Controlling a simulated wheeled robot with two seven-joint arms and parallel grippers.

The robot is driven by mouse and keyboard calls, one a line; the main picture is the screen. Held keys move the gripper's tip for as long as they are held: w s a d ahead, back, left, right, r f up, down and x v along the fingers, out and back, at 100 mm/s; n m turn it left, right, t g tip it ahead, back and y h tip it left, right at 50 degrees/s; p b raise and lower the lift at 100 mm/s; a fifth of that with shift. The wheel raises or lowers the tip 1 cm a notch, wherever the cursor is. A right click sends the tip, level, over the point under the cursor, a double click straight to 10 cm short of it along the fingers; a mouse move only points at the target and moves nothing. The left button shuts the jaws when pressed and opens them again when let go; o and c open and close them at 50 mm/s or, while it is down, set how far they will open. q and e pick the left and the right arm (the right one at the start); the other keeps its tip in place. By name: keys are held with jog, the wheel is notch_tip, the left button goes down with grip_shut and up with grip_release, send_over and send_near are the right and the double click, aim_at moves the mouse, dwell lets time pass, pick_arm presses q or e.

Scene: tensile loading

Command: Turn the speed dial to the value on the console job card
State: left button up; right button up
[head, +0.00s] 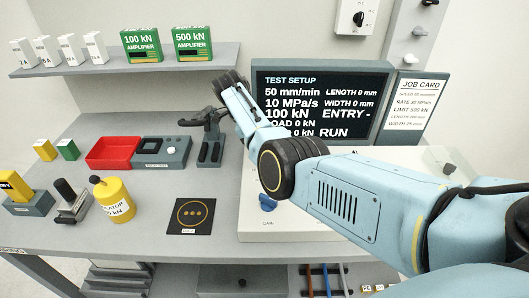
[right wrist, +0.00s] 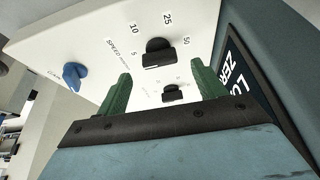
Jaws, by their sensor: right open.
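The speed dial (right wrist: 158,52) is a black knob on the white console panel in the right wrist view, with 5, 10, 25 and 50 around it. Its pointer setting is unclear. My right gripper (right wrist: 161,72) is open and empty, its green fingers on either side just short of the dial; no contact shows. In the head view my right arm hides the dial and fingers. The job card (head: 415,101) is right of the screen (head: 318,84). Its greyed speed line is too small to read surely. The screen reads 50 mm/min. My left gripper is out of view.
A second, smaller black dial (right wrist: 172,93) lies between the fingers, and a blue knob (right wrist: 74,76) is to the left. The dark screen edge (right wrist: 238,75) is close on the right. A red tray (head: 112,153) and yellow cylinder (head: 113,200) stand on the left bench.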

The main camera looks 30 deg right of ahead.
jog(key=b+v, duration=0.1)
jog(key=v, duration=0.8)
jog(key=shift+r, duration=0.25)
jog(key=shift+w, duration=0.1)
